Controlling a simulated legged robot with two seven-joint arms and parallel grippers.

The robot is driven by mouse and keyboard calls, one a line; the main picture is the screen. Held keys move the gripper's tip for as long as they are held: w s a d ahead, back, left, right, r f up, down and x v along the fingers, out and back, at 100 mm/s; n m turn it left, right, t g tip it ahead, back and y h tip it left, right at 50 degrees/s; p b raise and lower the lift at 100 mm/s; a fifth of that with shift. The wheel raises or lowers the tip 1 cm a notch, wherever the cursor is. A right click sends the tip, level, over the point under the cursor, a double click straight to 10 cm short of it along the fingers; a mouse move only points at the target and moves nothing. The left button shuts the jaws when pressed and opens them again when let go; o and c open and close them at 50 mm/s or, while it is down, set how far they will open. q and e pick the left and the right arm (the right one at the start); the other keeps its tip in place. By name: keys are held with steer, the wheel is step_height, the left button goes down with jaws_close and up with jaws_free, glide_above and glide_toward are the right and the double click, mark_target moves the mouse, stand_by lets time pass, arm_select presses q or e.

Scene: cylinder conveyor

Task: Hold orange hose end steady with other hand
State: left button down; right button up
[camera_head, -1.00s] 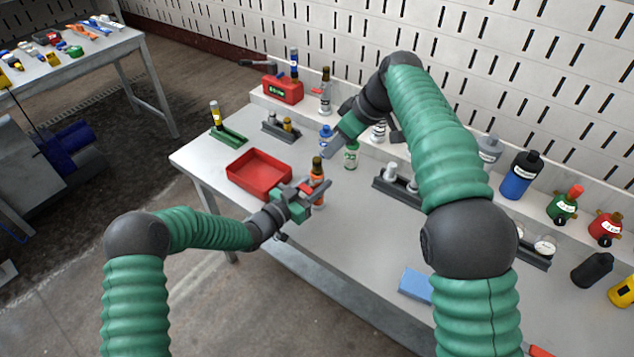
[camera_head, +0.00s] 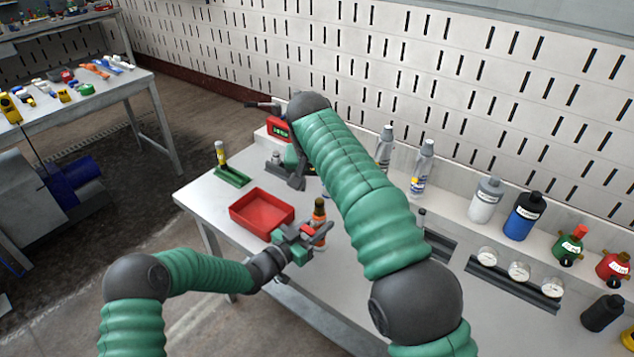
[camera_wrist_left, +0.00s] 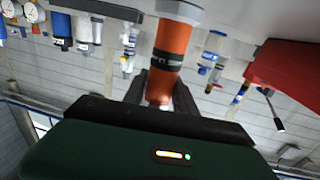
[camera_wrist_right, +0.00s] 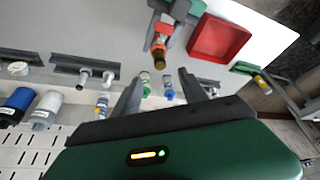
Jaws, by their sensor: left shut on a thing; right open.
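An orange bottle with a dark label and brown neck (camera_head: 319,211) stands upright at the front of the table, beside the red tray. My left gripper (camera_head: 315,236) is shut on it. In the left wrist view the orange body (camera_wrist_left: 172,48) sits between the fingers. The right wrist view also shows the bottle (camera_wrist_right: 160,46) in my left gripper. My right gripper (camera_wrist_right: 161,88) is open, pointing over the table, with nothing clearly held. In the head view my right arm partly hides it near the back left. No orange hose end can be made out.
A red tray (camera_head: 262,226) lies left of the orange bottle. A small green-capped bottle (camera_wrist_right: 146,84) and a blue-capped one (camera_wrist_right: 168,88) stand beyond my right fingers. Gauges (camera_head: 519,271) and several bottles line the right side. A yellow tube stands in a green holder (camera_head: 232,176).

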mark_target(319, 201)
steer(key=x, duration=1.1)
steer(key=shift+s, duration=0.1)
jaws_close()
stand_by(1.4)
